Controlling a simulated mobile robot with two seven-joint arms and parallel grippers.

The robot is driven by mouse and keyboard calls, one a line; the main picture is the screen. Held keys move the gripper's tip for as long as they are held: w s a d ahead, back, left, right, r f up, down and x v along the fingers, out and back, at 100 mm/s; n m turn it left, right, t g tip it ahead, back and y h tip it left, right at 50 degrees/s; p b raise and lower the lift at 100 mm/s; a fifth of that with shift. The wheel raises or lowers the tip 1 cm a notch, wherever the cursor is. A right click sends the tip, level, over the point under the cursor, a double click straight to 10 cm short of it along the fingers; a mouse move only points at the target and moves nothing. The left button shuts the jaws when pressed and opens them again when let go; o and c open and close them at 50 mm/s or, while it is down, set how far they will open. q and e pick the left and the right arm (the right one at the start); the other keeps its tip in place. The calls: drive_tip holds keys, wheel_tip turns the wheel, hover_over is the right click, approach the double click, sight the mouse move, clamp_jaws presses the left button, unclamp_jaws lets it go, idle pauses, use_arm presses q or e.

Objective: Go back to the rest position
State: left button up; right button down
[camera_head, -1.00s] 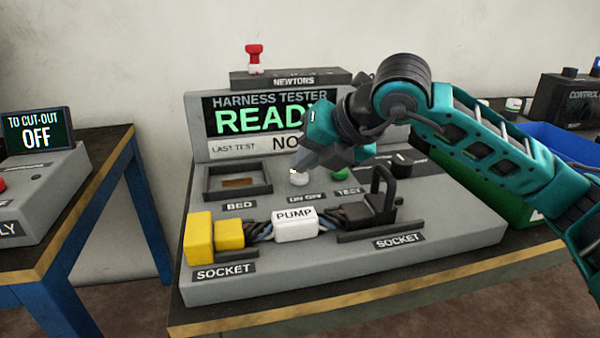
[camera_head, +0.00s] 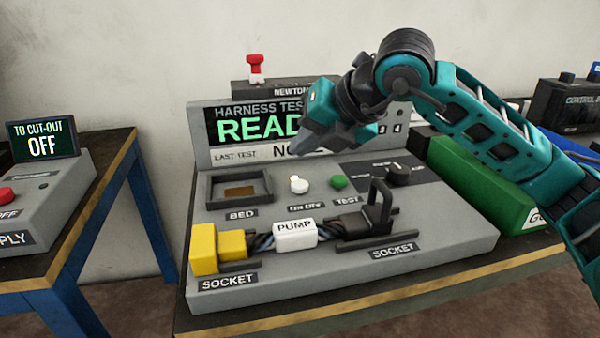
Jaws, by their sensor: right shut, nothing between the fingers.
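My right gripper (camera_head: 291,153) is shut and empty. It hangs in the air above the harness tester (camera_head: 450,225), in front of its screen (camera_head: 240,122), and points left. The screen reads READY, partly covered by my arm. The white on/off button (camera_head: 298,184) and the green test button (camera_head: 338,182) show below the gripper, apart from it. The pump harness (camera_head: 295,235) lies across the tester between two sockets, with a yellow connector (camera_head: 205,250) at the left and a black one (camera_head: 378,210) at the right. My left gripper is not in view.
A supply box (camera_head: 45,205) with a red button and a display reading OFF stands on the left table. A green box (camera_head: 485,185) and a dark control box (camera_head: 570,103) are at the right. A red and white knob (camera_head: 254,68) tops the tester.

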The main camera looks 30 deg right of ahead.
drive_tip(key=shift+r+p, duration=0.55)
drive_tip(key=shift+r, duration=0.6)
